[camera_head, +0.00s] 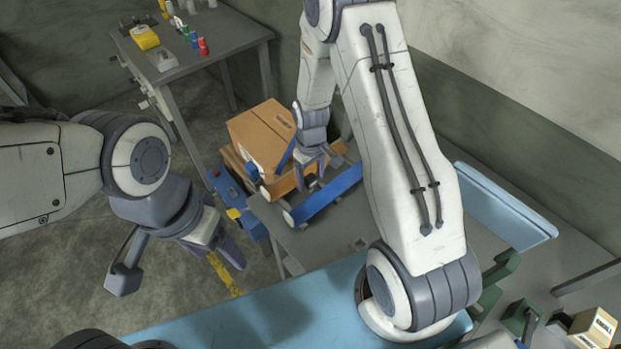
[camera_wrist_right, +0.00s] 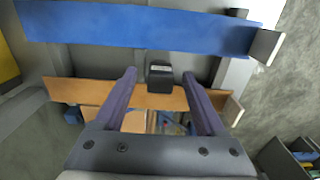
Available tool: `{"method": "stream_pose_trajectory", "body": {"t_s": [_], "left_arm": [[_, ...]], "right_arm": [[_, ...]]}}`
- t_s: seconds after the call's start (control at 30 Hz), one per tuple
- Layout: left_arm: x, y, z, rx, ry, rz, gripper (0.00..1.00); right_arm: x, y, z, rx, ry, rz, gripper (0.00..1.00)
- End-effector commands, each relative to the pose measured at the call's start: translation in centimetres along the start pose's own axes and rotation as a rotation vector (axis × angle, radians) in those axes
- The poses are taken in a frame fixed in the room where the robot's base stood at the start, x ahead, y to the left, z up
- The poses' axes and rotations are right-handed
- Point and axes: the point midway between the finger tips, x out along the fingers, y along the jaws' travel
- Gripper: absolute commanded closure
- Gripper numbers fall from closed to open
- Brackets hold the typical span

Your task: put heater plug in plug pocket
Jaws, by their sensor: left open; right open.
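My right gripper (camera_head: 318,166) hangs over the far end of the grey bench, beside a blue bar and an orange-brown bar. In the right wrist view its two purple fingers (camera_wrist_right: 165,88) are apart. A small black block with a pale label (camera_wrist_right: 160,78) shows just beyond and between the fingertips, by the orange-brown bar. It may be the heater plug; I cannot tell if the fingers touch it. I cannot make out the plug pocket for certain. My left gripper (camera_head: 228,254) is open and empty, above the floor left of the bench.
The blue bar (camera_head: 325,194) lies across the bench end and also crosses the wrist view (camera_wrist_right: 140,28). The orange-brown bar (camera_wrist_right: 85,92) runs beside it. A cardboard box (camera_head: 262,135) stands behind. A light-blue mat (camera_head: 250,308) covers the near bench. A side table (camera_head: 225,42) stands back left.

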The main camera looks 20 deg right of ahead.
Motion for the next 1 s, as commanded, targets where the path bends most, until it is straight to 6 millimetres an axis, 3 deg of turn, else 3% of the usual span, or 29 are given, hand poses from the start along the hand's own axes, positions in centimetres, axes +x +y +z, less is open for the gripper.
{"method": "stream_pose_trajectory", "body": {"t_s": [0.33, 0.37, 0.53, 1.0], "left_arm": [[-0.21, 0.01, 0.0, 0.001, 0.0, 0.0, 0.28], [-0.21, 0.01, 0.0, 0.001, 0.0, 0.0, 0.28], [-0.21, 0.01, 0.0, 0.001, 0.0, 0.0, 0.28], [0.16, -0.01, 0.02, 0.0, 0.0, 0.0, 0.28]], "right_arm": [[0.9, -0.02, -0.04, 0.0, 0.001, 0.0, 0.28], [0.9, -0.02, -0.04, 0.0, 0.001, 0.0, 0.35], [0.88, -0.02, -0.03, 0.0, 0.001, 0.0, 1.0], [0.23, -0.01, -0.07, 0.0, 0.002, 0.001, 1.0]]}}
